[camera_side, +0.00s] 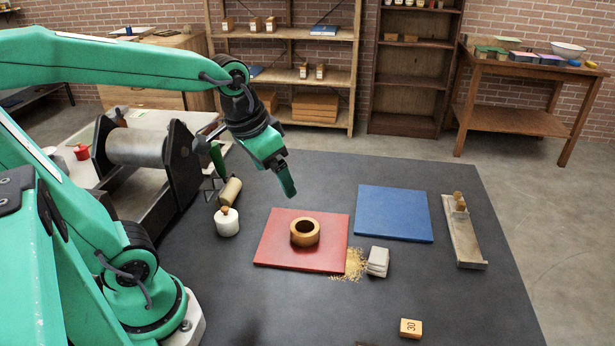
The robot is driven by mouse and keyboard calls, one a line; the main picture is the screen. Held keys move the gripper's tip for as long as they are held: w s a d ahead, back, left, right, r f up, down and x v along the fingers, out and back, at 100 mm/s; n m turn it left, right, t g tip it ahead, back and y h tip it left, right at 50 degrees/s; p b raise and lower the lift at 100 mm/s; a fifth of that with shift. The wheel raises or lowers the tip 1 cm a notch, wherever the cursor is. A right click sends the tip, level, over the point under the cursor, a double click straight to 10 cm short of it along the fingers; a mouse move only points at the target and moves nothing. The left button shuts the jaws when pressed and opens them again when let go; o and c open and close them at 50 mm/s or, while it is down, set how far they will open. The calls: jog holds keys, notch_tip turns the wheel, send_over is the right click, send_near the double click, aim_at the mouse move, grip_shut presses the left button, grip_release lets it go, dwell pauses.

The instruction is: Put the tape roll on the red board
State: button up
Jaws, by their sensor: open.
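The tape roll (305,232) is a brown-orange ring lying flat on the red board (275,246), a little right of the board's middle. The red board lies on the dark table. My gripper (287,186) is above and behind the tape roll, apart from it, with its green fingers pointing down. It is open and nothing shows between its fingers. From this angle the fingers overlap, so the gap between them is hidden.
A blue board (394,213) lies to the right. A grey block (377,262) stands beside yellowish shavings (352,264). A white jar (227,222) and a roller press (145,150) stand left. A wooden block marked 30 (411,328) is in front. The front table is mostly clear.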

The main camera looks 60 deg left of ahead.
jog(key=shift+t, duration=0.9)
jog(key=shift+s+d+r, duration=0.2)
jog(key=shift+s, duration=0.7)
jog(key=shift+s+d+r, duration=0.25)
jog(key=shift+s, duration=0.65)
jog(key=shift+s+d+r, duration=0.2)
jog(key=shift+s, duration=0.7)
